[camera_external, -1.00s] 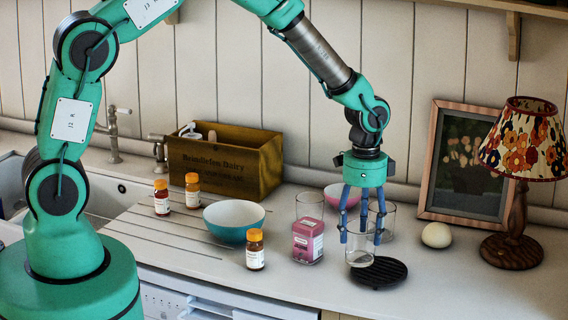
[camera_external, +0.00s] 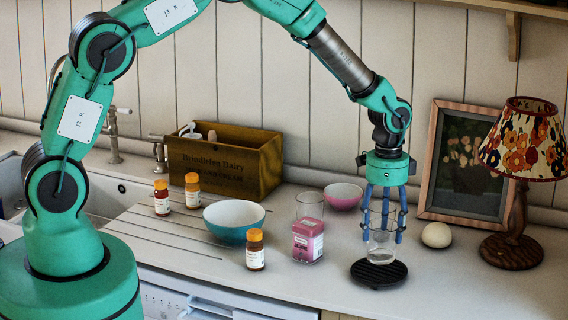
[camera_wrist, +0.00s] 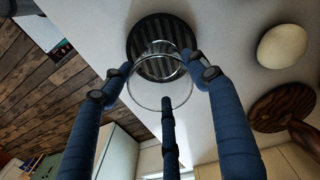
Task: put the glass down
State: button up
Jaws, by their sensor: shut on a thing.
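My gripper (camera_external: 383,234) has blue fingers and points down, shut around a clear glass (camera_external: 381,254). The glass is upright, with its lower part showing below the fingers. It is over the back part of a round black ribbed trivet (camera_external: 379,279); I cannot tell whether its base touches. In the wrist view, the glass (camera_wrist: 160,96) shows as a clear ring between the fingers (camera_wrist: 164,88), with the dark trivet (camera_wrist: 137,35) seen through and beyond it.
An egg (camera_external: 436,235), a lamp (camera_external: 514,200) and a leaning picture (camera_external: 465,165) are at right. A blue bowl (camera_external: 233,222) and orange-capped bottles (camera_external: 255,250) are left.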

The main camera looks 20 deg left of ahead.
jog(key=shift+f, duration=1.55)
jog(key=shift+f, duration=0.15)
jog(key=o, duration=1.8)
notch_tip(320, 180, up, 12)
jog(key=shift+w+a+r, duration=0.1)
jog(key=shift+w+r, duration=0.05)
